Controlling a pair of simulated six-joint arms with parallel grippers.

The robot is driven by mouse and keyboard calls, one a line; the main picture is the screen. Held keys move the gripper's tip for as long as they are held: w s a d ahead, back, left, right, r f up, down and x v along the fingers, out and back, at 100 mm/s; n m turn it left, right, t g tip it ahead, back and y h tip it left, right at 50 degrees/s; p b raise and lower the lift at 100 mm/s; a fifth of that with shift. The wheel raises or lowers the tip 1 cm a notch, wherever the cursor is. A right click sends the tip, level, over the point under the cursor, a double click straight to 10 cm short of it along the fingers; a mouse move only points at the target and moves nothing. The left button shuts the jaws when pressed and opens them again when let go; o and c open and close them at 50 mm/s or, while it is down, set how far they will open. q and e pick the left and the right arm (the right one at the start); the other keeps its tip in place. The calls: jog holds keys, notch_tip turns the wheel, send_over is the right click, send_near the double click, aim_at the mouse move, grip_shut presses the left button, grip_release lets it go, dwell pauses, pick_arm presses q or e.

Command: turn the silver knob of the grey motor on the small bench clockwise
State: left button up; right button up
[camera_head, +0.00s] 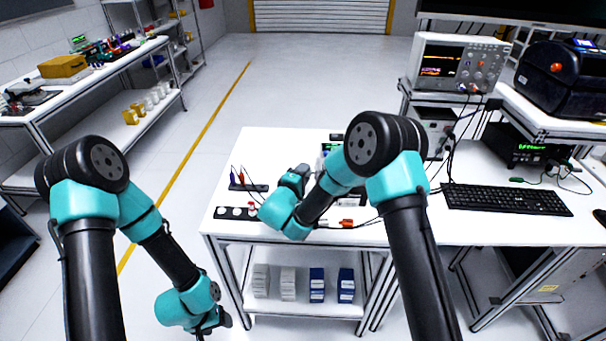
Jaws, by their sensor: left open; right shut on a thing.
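The small white bench (275,140) stands in the middle of the view. My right arm reaches over it from the right, and my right gripper (302,171) is low over the bench top, behind its teal wrist. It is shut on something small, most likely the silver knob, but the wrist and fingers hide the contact. The grey motor cannot be made out clearly there. My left gripper (222,322) hangs low in front of the bench's left side, at the bottom of the view, away from the bench top. It is open and empty.
On the bench lie a black strip with white discs (236,213), a dark terminal block (247,187) with wires and an orange-red connector (346,223). A desk with a keyboard (505,199) and an oscilloscope (458,65) adjoins at right. The bench's back left is clear.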

dwell(0.3)
jog(key=o, duration=0.9)
jog(key=v, duration=1.7)
jog(key=shift+s+f, duration=0.15)
jog(key=shift+s, duration=0.05)
